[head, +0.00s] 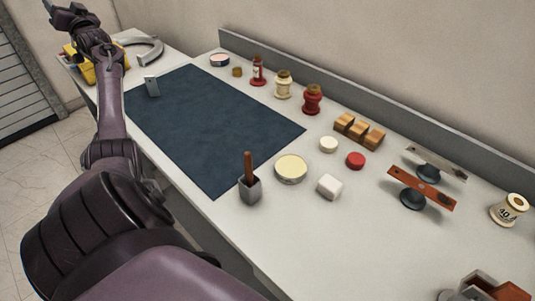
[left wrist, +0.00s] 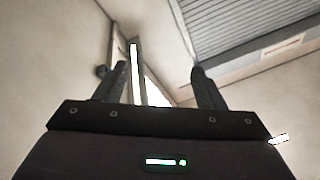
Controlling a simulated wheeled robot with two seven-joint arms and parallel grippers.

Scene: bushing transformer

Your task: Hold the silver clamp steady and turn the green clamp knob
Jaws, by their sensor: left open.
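My left arm reaches up along the left side of the head view. Its gripper (head: 52,8) is at the upper left, high beside the far end of the bench, and its tips are small there. In the left wrist view the two fingers (left wrist: 163,85) stand wide apart with nothing between them. A grey curved metal piece (head: 152,50), which may be the silver clamp, lies on the far left of the bench. I see no green knob in either view. My right gripper is not in view.
The dark blue mat (head: 215,130) is mostly bare. A yellow item (head: 82,66) is partly behind my arm. Jars, including a red one (head: 312,99), wooden blocks (head: 360,131), a grey cup (head: 250,190) and a brown bar on a black base (head: 420,188) line the bench.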

